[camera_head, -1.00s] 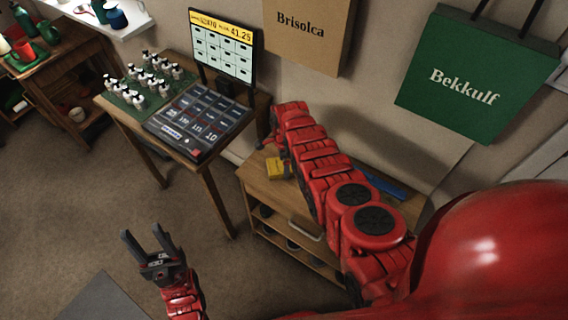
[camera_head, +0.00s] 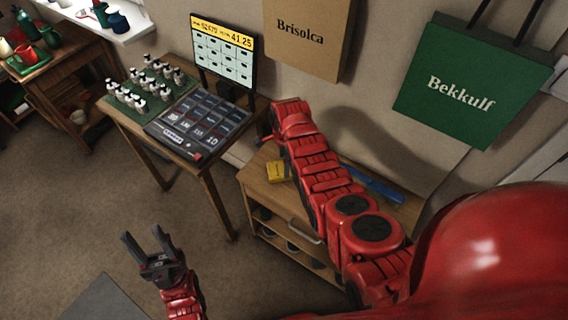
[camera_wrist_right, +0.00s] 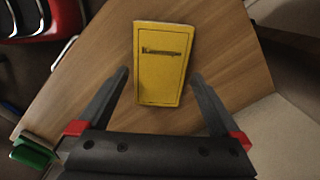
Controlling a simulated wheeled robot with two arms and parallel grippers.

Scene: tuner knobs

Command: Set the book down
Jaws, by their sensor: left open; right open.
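The yellow book (camera_head: 278,171) lies flat on the wooden top of a low cabinet (camera_head: 259,184). In the right wrist view the book (camera_wrist_right: 161,62) shows a dark line of lettering and rests on the wood. My right gripper (camera_wrist_right: 160,74) is open, with its two fingers apart on either side of the book's near end; it does not hold the book. In the head view the right gripper is mostly hidden behind my red arm. My left gripper (camera_head: 148,243) is open and empty over the floor at lower left.
A blue long object (camera_head: 372,183) lies on the cabinet beside my right arm. A table with a keypad till (camera_head: 198,122), a screen (camera_head: 222,48) and several small white-topped bottles (camera_head: 145,85) stands to the left. Bags hang on the wall, including a green one (camera_head: 470,85).

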